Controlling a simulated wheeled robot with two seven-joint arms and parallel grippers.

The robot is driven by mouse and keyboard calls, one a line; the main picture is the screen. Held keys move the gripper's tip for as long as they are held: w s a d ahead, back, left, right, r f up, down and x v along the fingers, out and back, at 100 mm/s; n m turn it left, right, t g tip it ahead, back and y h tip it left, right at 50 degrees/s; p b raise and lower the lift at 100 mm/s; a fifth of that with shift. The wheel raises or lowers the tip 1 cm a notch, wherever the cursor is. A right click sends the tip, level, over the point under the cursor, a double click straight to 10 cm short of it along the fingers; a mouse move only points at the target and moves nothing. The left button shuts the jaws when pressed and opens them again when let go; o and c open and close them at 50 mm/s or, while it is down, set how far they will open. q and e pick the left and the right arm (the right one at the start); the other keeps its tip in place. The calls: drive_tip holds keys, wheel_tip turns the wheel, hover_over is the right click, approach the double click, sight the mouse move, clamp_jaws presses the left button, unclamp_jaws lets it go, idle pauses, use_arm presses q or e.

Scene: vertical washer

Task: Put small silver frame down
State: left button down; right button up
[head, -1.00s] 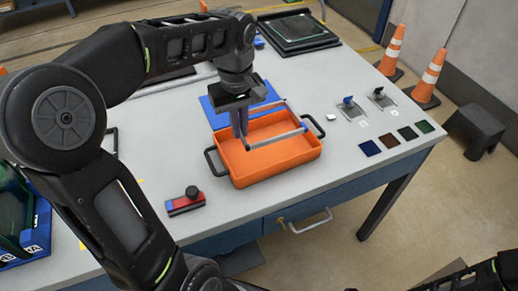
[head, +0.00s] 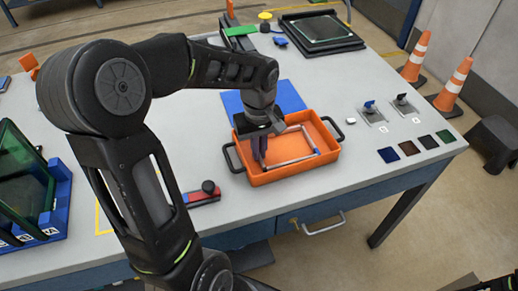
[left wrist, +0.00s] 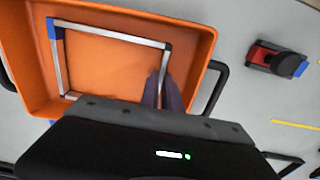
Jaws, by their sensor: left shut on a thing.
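The small silver frame (head: 292,162) is a thin rectangle with blue and dark corner pieces. It lies within the walls of the orange tray (head: 268,178), and in the left wrist view the frame (left wrist: 112,33) shows inside the tray's rim (left wrist: 32,55). I cannot tell whether it touches the tray floor. My left gripper (head: 261,160) points down into the tray and is shut on one side of the frame. Its fingers (left wrist: 163,95) are at that side in the wrist view, and the nearest part of the frame is hidden behind the gripper body.
A blue mat (head: 288,95) lies behind the tray. A red and blue block with a black knob (head: 205,192) is left of it. Switches (head: 372,113) and several coloured squares (head: 410,149) are on the right. A blue crate (head: 35,215) stands at the far left.

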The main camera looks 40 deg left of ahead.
use_arm(q)
drive_tip(key=shift+f, duration=0.2)
drive_tip(key=c, duration=1.6)
unclamp_jaws()
drive_tip(key=shift+r, duration=0.1)
wheel_tip(320, 180, up, 12)
drive_tip(key=shift+r, duration=0.1)
